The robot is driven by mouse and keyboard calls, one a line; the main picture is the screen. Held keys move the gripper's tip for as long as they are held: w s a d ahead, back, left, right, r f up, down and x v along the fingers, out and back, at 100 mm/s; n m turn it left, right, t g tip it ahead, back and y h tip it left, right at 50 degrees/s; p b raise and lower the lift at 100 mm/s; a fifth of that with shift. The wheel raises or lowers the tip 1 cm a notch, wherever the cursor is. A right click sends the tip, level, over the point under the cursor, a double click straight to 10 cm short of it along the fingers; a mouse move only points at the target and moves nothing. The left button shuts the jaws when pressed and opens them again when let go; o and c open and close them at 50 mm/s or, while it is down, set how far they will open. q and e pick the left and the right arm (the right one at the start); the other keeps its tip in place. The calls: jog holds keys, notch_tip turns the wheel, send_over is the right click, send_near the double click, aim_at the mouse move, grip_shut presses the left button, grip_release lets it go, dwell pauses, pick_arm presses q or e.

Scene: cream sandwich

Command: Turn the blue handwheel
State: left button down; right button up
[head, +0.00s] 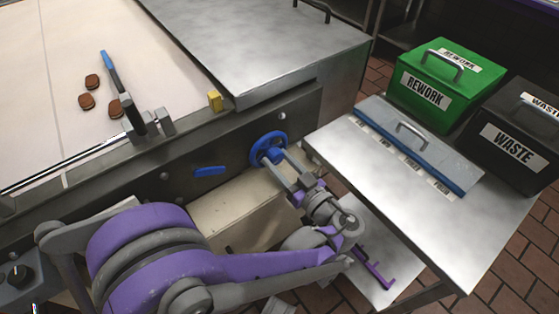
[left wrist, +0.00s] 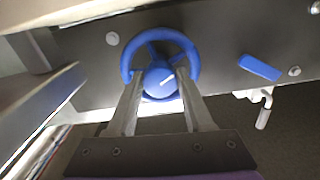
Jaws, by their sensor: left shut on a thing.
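The blue handwheel (head: 263,142) is mounted on the dark side panel of the machine in the head view. In the left wrist view the handwheel (left wrist: 160,38) fills the upper middle, with a blue hub and a white mark on it. My left gripper (head: 275,160) reaches the wheel from the lower right, its fingers pointing at the panel. In the left wrist view my left gripper (left wrist: 161,82) has its two fingers on either side of the hub, shut on it. The fingertips overlap the lower part of the rim. My right gripper is not in view.
A blue lever (head: 209,171) sits on the panel left of the wheel. A steel side table (head: 480,215) stands to the right with a green REWORK box (head: 425,92), a black WASTE box (head: 512,142) and a lidded tray (head: 420,150). Several brown cookies (head: 87,101) lie on the belt.

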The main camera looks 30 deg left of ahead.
pick_arm(q)
jog(key=shift+m, duration=0.4)
jog(key=m+p, duration=0.1)
jog(key=m, duration=0.5)
jog(key=shift+s+m, duration=0.1)
jog(key=shift+m, duration=0.2)
jog(key=m+p, duration=0.1)
jog(key=m, duration=0.2)
jog(key=shift+r+m, duration=0.1)
jog(key=shift+m, duration=0.2)
jog(key=m, duration=0.3)
jog(key=shift+m, duration=0.3)
jog(key=m, duration=0.3)
jog(key=shift+m, duration=0.3)
jog(key=m, duration=0.3)
jog(key=shift+r+m, duration=0.1)
jog(key=shift+m, duration=0.2)
jog(key=m, duration=0.3)
jog(key=shift+m, duration=2.4)
